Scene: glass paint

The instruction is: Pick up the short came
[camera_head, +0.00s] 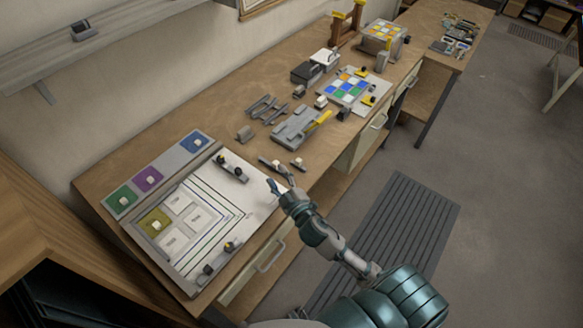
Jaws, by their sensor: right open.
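My right gripper (279,186) is at the right edge of the white board, with its fingers over or just above the board. It is open, and I see nothing held between its fingers. The board (262,197) carries several thin nested strips (236,206), some pale and some dark, forming corners around the glass panes. I cannot tell for sure which strip is the short came. One yellow pane (154,223) and several pale panes (196,217) lie inside the strips. My left gripper is not in view.
Dark clamp-like blocks (231,170) and (219,262) sit on the board. A tray with green, purple and blue squares (168,163) lies behind it. Small knobbed pieces (298,163) and a grey tool with a yellow handle (298,128) lie just beyond the gripper.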

